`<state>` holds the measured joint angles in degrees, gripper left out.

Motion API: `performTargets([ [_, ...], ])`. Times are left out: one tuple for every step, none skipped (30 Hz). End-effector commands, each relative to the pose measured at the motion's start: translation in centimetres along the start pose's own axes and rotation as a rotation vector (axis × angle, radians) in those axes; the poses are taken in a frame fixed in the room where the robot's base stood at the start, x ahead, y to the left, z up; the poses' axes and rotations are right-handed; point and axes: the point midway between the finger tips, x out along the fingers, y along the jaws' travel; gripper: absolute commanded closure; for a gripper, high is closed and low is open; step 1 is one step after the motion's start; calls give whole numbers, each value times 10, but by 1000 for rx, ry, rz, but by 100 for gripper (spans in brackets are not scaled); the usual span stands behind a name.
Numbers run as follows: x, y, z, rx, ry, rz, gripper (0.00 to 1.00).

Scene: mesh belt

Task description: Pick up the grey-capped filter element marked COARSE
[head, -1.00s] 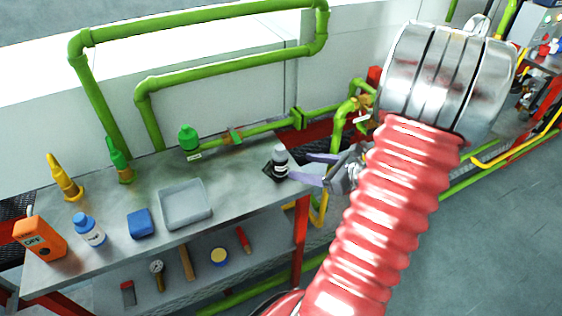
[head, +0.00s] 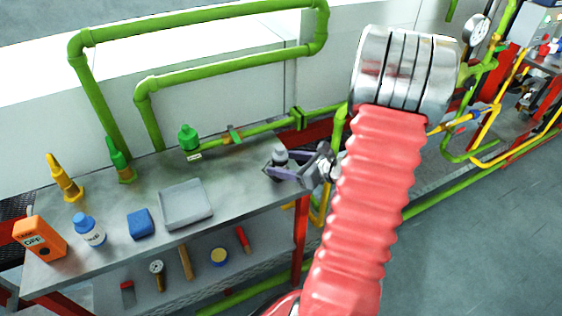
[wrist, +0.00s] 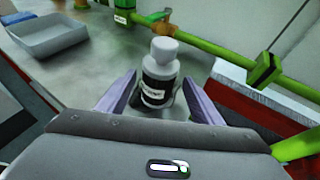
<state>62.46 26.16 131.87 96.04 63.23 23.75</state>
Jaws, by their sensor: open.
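The grey-capped filter element (wrist: 160,72) stands upright near the right end of the steel bench. It has a dark body with a white label, whose text is too small to read surely. In the head view the filter element (head: 280,155) shows mainly its grey cap, with its body partly hidden by my gripper. My gripper (head: 272,165) is open, one finger on either side of the element. In the wrist view my gripper (wrist: 162,78) has its purple fingers left and right of the body, with gaps visible.
A grey tray (head: 187,222), a blue block (head: 140,224), a blue-capped bottle (head: 89,230) and an orange box (head: 38,238) stand further left on the bench. Green pipes (head: 265,130) run behind the element. The bench top between tray and element is clear.

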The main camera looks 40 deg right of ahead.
Motion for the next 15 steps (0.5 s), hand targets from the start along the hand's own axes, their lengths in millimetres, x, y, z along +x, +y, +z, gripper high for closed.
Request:
performTargets([
  [0,0,0,0,0,0,40],
  [0,0,0,0,0,0,40],
  [0,0,0,0,0,0,40],
  [0,0,0,0,0,0,40],
  [1,0,0,0,0,1,40],
  [3,1,0,0,0,1,40],
  [5,1,0,0,0,2,40],
  [8,1,0,0,1,2,40],
  [12,2,0,0,1,3,40],
  [15,2,0,0,1,3,40],
  [19,3,0,0,1,4,40],
  [24,4,0,-1,1,4,40],
  [28,4,0,-1,0,4,40],
  [32,5,0,0,0,4,40],
  [37,4,0,0,0,5,40],
])
